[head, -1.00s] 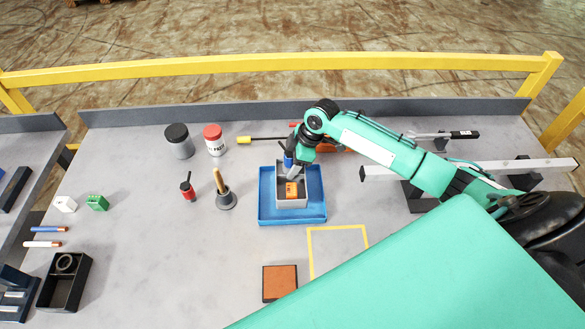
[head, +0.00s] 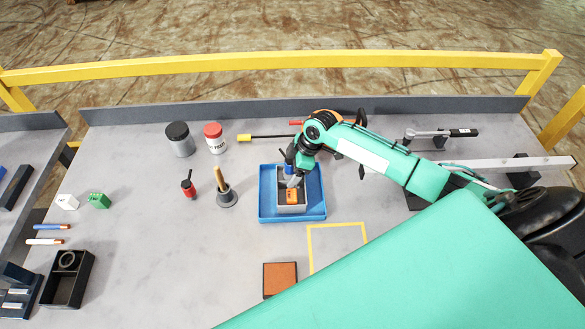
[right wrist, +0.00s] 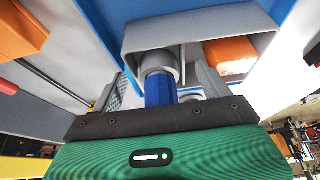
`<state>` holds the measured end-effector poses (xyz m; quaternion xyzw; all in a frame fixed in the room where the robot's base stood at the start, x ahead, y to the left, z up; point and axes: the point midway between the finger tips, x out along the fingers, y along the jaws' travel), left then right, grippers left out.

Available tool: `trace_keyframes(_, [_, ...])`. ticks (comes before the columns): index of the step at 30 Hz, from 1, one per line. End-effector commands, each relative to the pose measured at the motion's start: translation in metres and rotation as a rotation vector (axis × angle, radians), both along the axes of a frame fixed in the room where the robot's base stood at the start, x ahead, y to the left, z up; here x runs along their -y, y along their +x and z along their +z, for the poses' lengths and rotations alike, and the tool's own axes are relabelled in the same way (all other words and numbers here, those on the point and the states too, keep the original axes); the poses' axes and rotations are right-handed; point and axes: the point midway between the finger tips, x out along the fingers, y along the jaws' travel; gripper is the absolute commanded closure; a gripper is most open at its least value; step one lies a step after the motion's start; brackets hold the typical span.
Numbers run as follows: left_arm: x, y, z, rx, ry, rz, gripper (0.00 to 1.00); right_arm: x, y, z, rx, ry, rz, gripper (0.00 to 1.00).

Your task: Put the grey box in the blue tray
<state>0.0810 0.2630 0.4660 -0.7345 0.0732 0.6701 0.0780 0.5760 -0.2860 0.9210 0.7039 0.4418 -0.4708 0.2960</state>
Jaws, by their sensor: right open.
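The grey box (head: 291,209) sits inside the blue tray (head: 263,213), with an orange item (head: 292,196) in it. My right gripper (head: 291,182) is at the far side of the grey box, open. In the right wrist view the grey box (right wrist: 215,22) is close ahead, and the open fingers (right wrist: 165,85) reach toward it on either side of a blue and grey cylindrical part. I cannot tell whether the fingers touch the box. The blue tray (right wrist: 105,20) shows behind it. My left gripper is not in view.
A plunger-like tool (head: 226,196), a small red bottle (head: 189,188), a red-lidded jar (head: 215,140) and a dark-lidded jar (head: 180,141) stand left of the tray. A yellow-handled screwdriver (head: 260,138) lies behind. A brown block (head: 280,279) and a yellow outline (head: 337,226) are in front.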

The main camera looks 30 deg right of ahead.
Motion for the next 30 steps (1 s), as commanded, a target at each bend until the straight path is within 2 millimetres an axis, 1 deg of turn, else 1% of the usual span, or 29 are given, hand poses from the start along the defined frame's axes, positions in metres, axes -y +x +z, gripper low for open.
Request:
trace_keyframes(4, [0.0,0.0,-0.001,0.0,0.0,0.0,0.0,0.001,0.0,0.005,0.001,-0.001,0.001,0.21])
trace_keyframes(7, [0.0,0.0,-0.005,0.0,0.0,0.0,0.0,0.007,-0.002,0.017,0.004,-0.001,0.001,0.21])
trace_keyframes(11, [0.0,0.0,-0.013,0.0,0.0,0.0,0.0,0.016,-0.006,0.041,0.004,-0.002,0.0,0.21])
trace_keyframes(15, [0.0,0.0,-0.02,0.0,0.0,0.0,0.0,0.027,-0.011,0.07,0.005,-0.002,0.0,0.21])
trace_keyframes(21, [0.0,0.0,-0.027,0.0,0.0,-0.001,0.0,0.037,-0.017,0.101,0.002,-0.001,0.0,0.21])
trace_keyframes(25, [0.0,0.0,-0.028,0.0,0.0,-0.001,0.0,0.04,-0.019,0.111,0.001,0.001,0.001,0.21])
trace_keyframes(30, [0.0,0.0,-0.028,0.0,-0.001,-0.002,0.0,0.041,-0.02,0.114,-0.001,0.0,0.0,0.21])
